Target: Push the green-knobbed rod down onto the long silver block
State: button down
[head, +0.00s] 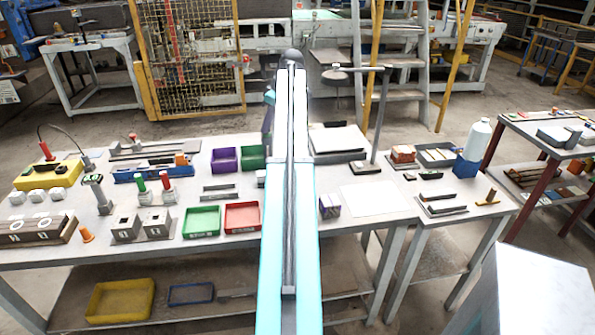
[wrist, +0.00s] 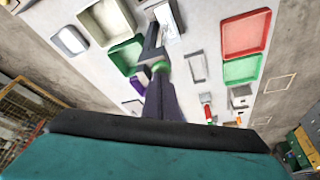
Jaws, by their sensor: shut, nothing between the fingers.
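A green-knobbed rod (head: 140,184) stands upright in the head view, beside a similar red-knobbed rod (head: 165,181), both on small grey bases on the left of the bench. Long grey metal pieces (head: 155,149) lie behind the rods, but I cannot tell which is the long silver block. My gripper (wrist: 152,35) is shut and empty over the bench in the wrist view, apart from the red knob. In the head view my arm hides it.
A blue fixture (head: 150,172) with an orange part lies just behind the rods. Grey holed blocks (head: 157,224) stand in front. A green tray (head: 201,222), a red tray (head: 242,217) and a purple tray (head: 224,160) lie to the right. A tall black stand (head: 376,125) rises at the right.

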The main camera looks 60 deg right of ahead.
notch_tip(320, 180, up, 7)
jog(key=p, duration=0.3)
dwell(0.9)
jog(key=shift+r, duration=0.1)
dwell(0.4)
